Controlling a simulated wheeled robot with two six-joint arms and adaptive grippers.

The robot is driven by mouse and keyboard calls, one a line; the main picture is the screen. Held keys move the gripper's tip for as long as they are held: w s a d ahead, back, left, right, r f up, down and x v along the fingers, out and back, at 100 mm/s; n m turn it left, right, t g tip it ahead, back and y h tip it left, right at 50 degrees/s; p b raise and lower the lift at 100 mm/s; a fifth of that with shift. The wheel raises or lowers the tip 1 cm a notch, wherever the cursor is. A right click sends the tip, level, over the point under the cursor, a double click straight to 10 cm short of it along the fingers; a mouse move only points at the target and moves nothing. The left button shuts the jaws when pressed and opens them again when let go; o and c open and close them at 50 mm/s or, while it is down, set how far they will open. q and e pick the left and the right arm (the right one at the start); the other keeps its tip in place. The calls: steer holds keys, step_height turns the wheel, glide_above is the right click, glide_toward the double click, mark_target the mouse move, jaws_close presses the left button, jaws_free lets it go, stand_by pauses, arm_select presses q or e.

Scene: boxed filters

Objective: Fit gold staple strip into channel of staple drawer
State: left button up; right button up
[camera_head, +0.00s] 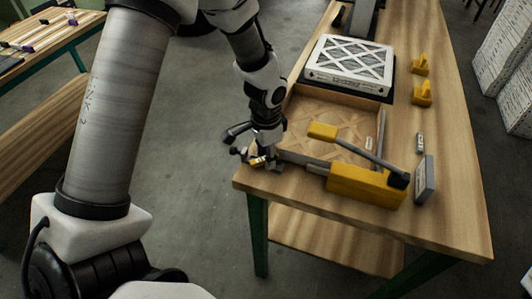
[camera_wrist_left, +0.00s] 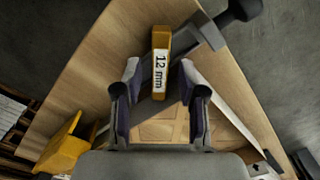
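The gold staple strip (camera_wrist_left: 160,55), marked "12 mm", shows upright in the left wrist view between my left fingertips, with a gap on both sides. A little gold (camera_head: 257,161) shows at my left gripper in the head view. The grey staple drawer (camera_wrist_left: 212,35) runs diagonally near the strip, at an angle to it. Whether they touch, I cannot tell. The drawer (camera_head: 303,161) sticks out left from the yellow stapler (camera_head: 365,186). My left gripper (camera_head: 264,161) is open at the drawer's outer end, by the table corner. My right gripper is not in view.
An open cardboard box (camera_head: 335,115) lies behind the stapler. A white filter (camera_head: 350,64) sits at the back. Yellow blocks (camera_head: 422,93) and a grey block (camera_head: 425,178) are at the right. The wooden table (camera_head: 440,225) is bare at the front right.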

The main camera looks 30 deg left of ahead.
arm_select(q)
step_height(320, 180, up, 13)
steer(key=shift+b, duration=0.3)
steer(key=shift+s+f, duration=0.1)
stand_by(0.5)
